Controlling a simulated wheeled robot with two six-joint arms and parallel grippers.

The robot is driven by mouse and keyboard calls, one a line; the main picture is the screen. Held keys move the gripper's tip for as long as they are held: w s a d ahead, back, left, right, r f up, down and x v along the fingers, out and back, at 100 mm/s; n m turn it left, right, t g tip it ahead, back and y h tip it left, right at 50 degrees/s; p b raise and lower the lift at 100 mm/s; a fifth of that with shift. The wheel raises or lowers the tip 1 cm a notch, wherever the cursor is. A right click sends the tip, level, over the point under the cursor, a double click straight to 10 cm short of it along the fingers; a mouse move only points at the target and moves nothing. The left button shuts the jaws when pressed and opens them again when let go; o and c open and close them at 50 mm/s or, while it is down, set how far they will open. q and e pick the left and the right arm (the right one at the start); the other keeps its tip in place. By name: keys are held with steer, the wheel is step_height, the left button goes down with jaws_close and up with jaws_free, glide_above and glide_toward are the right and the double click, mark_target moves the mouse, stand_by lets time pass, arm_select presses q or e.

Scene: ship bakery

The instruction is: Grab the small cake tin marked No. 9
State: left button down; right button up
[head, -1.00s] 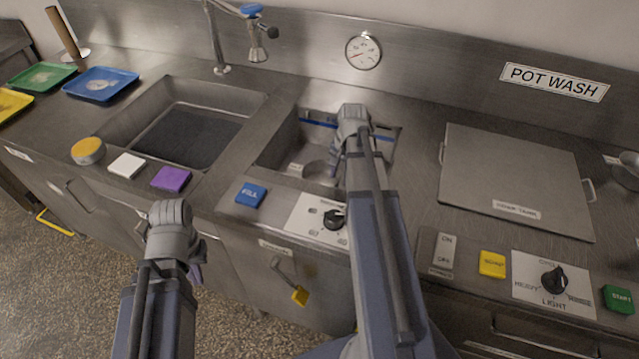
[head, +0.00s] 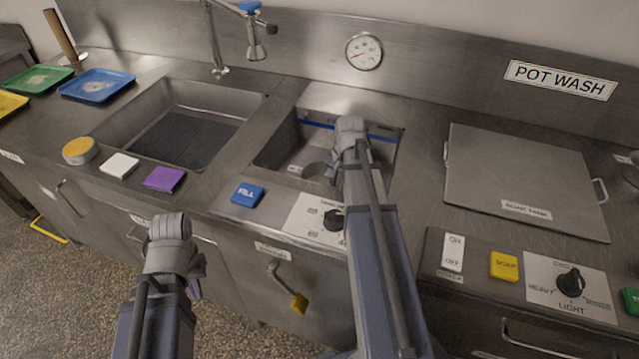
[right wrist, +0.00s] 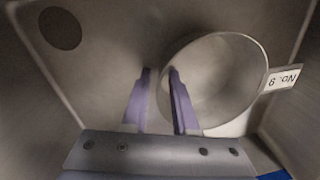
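The small cake tin (right wrist: 222,80) is a round grey metal tin with a white "No. 9" tag (right wrist: 282,79) beside its rim. In the head view the tin (head: 317,170) is inside the right-hand sink basin, partly hidden by my right arm. My right gripper (right wrist: 160,78) has two purple fingers, apart, at the tin's left side. The tin's near-left wall appears between them; I cannot tell whether they touch it. My left gripper (head: 194,287) points down in front of the counter, mostly hidden by its wrist.
The right basin's walls (head: 273,150) surround the tin closely. A tap (head: 220,45) stands behind the left sink (head: 185,135). Buttons and a dial (head: 333,220) line the front edge. A lidded soak tank (head: 520,180) lies to the right.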

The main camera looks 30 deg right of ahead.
jaws_close()
stand_by(1.1)
